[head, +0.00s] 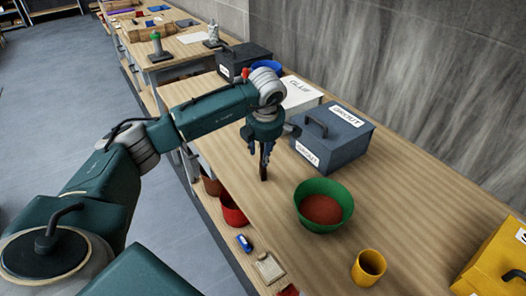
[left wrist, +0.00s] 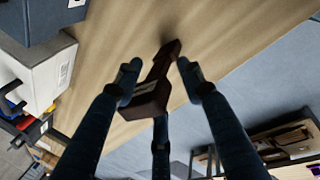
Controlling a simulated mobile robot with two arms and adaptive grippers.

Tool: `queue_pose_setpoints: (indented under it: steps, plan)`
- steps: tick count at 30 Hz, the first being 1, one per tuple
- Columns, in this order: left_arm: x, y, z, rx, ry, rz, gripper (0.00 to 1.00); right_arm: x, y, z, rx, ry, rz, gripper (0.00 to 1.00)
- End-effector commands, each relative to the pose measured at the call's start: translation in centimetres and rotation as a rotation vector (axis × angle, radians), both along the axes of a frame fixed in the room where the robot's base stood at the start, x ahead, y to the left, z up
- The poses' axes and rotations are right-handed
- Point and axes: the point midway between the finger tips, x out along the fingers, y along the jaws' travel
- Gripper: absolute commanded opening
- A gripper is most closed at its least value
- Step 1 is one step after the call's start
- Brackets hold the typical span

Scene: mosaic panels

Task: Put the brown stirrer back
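My left gripper (head: 262,150) points down over the wooden bench, to the left of the green bowl. Its fingers are around the brown stirrer (head: 264,168), a dark slim piece whose lower end is close to the bench top. In the left wrist view the stirrer (left wrist: 152,92) shows as a dark brown block with a narrower end, between the fingers of the gripper (left wrist: 158,85). I cannot tell whether its end touches the bench. The green bowl (head: 322,228) holds reddish-brown stuff. A yellow cup (head: 369,270) stands nearer the front. My right gripper is not in view.
A grey-blue grout box (head: 331,145) stands behind the bowl, beside a white glue box (head: 301,94). A dark box (head: 232,60) and a blue bowl (head: 266,65) are farther back. A yellow box (head: 492,268) is at right. A red bowl (head: 233,212) sits on the lower shelf.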

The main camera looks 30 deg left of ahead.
Motion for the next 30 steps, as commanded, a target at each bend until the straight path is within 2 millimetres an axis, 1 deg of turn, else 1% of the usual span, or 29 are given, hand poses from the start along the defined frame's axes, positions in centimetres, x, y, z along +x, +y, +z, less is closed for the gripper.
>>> queue_pose_setpoints:
  steps: [1,2,5,10,15,18,21,24,30]
  plan:
    - [0.0,0.0,0.5,-0.001,-0.001,0.000,0.39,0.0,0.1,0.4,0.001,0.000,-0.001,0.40]
    - [0.0,-0.1,0.5,-0.001,-0.002,-0.001,0.39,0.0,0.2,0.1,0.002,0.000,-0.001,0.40]
    - [-0.2,-0.3,1.6,0.000,-0.006,-0.001,0.39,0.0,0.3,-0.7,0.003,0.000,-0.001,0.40]
    - [-1.0,-1.0,5.0,0.000,-0.008,-0.002,0.39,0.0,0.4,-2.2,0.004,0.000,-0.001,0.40]
    - [-1.7,-1.7,8.5,0.000,-0.006,-0.001,0.39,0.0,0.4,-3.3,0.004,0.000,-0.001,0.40]
    - [-2.1,-1.9,10.0,0.000,-0.005,-0.001,0.39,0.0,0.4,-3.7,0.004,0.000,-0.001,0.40]
    - [-2.4,-2.1,11.1,0.000,-0.003,-0.001,0.39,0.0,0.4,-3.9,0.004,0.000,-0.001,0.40]
    - [-2.5,-2.2,11.6,0.000,-0.001,0.000,0.39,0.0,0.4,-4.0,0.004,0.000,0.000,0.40]
    - [-2.6,-2.2,11.8,0.000,0.000,0.000,0.39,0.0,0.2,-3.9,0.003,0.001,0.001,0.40]
